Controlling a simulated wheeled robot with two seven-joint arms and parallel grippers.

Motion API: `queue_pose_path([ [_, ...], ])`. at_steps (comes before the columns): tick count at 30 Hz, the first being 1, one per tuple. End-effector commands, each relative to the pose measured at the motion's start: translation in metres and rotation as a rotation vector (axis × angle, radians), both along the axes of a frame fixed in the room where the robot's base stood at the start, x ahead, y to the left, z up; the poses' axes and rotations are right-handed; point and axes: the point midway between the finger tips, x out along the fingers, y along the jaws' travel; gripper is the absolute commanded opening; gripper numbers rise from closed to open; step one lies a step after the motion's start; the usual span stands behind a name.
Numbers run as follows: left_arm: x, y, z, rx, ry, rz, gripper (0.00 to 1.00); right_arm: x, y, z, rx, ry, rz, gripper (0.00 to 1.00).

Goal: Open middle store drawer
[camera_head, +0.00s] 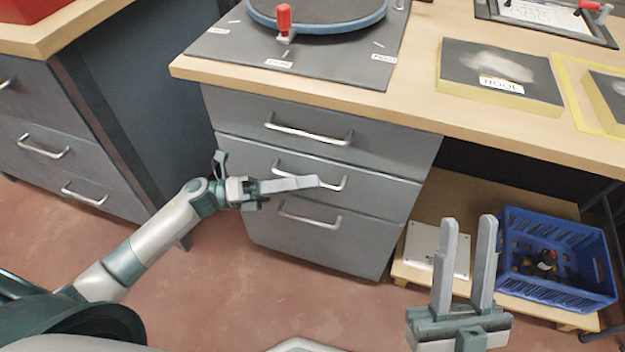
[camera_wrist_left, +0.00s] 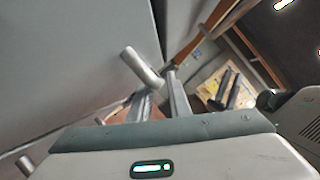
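The grey drawer unit (camera_head: 330,235) under the bench has three drawers with silver bar handles. The middle drawer (camera_head: 385,195) looks flush with the others. Its handle (camera_head: 335,184) is partly covered by my left gripper (camera_head: 290,184), which reaches in from the left. In the left wrist view the handle (camera_wrist_left: 138,65) lies between the close-set fingers of my left gripper (camera_wrist_left: 160,100), which appears shut on it. The lower finger is largely hidden in the head view. My right gripper (camera_head: 467,245) is open and empty, in front of the bench's open space.
A blue crate (camera_head: 560,295) and a white panel (camera_head: 437,250) sit on a low wooden shelf at the right. Another drawer cabinet (camera_head: 65,160) stands at the left. The wooden bench top (camera_head: 415,105) overhangs the drawers. The floor (camera_head: 270,300) in front is clear.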

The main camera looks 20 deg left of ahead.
Motion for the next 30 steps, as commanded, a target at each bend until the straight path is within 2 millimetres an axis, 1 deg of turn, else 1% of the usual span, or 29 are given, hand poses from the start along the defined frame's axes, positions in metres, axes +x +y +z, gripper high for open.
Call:
queue_pose_path([
  [3,0.003,-0.01,0.003,0.001,-0.002,0.0,0.17,0.0,0.0,0.0,0.0,0.001,0.0,0.31],
  [6,0.005,-0.014,0.003,0.0,-0.001,0.0,0.17,0.0,0.0,0.0,0.0,0.001,0.0,0.31],
  [16,0.005,-0.016,0.004,0.001,0.0,0.001,0.17,0.0,0.0,0.0,-0.001,0.002,0.0,0.31],
  [17,0.005,-0.016,0.004,0.001,-0.001,0.001,0.1,0.0,0.0,0.0,-0.001,0.002,0.0,0.31],
  [18,0.005,-0.016,0.004,0.001,-0.001,0.001,0.0,0.0,0.0,0.0,-0.001,0.002,0.0,0.31],
  [30,0.005,-0.016,0.003,0.002,0.001,0.001,0.0,0.0,0.0,0.0,-0.001,0.001,0.001,0.31],
])
